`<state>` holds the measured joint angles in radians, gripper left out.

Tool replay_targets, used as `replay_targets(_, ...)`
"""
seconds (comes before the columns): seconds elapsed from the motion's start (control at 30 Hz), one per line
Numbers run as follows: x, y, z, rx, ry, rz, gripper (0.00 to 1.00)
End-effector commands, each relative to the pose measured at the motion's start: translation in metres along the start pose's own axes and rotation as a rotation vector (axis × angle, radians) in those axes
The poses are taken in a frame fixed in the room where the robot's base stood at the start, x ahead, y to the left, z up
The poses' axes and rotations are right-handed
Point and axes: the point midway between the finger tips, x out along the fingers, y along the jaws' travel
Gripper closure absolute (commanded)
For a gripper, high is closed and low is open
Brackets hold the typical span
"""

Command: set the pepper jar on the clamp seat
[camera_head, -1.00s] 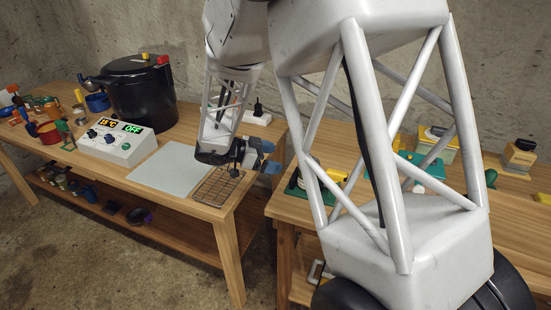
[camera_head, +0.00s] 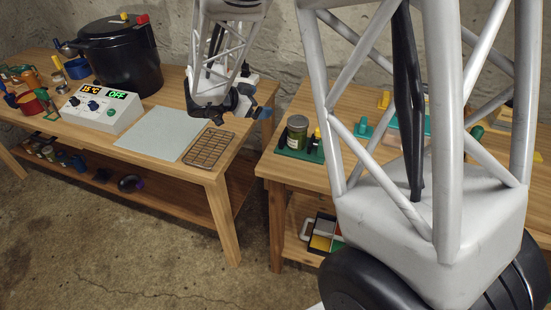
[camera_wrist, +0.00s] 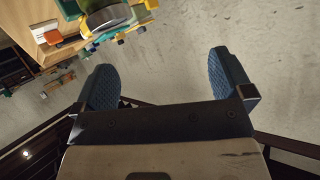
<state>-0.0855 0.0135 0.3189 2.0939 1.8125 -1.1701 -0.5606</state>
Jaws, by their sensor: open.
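A jar with dark green contents and a grey lid (camera_head: 297,132), which looks like the pepper jar, stands upright on a green base (camera_head: 288,152) at the left end of the right table. Small yellow and black parts stand beside it, looking like a clamp. In the wrist view a round lidded thing (camera_wrist: 108,16), probably this jar, is cut off by the top edge. My gripper (camera_wrist: 166,78) is open, with nothing between its blue fingers. In the head view my gripper (camera_head: 258,113) hangs above the gap between the tables, left of the jar.
The left table holds a wire rack (camera_head: 209,147), a pale mat (camera_head: 163,134), a control box (camera_head: 101,108) reading OFF and a large black canner (camera_head: 120,60). My own arm hides much of the right table.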

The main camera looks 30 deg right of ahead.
Motion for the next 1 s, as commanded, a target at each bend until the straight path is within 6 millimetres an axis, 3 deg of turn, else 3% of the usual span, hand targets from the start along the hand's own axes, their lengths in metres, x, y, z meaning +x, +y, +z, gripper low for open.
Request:
replay_targets(0.27,-0.043,-0.033,-0.039,0.001,-0.168,-0.449,0.02)
replay_targets(0.5,-0.101,-0.031,-0.057,-0.11,-0.337,-0.779,0.02)
replay_targets(0.77,-0.161,0.014,-0.062,-0.339,-0.522,-1.028,0.02)
replay_targets(1.0,-0.197,0.089,-0.06,-0.631,-0.675,-1.121,0.02)
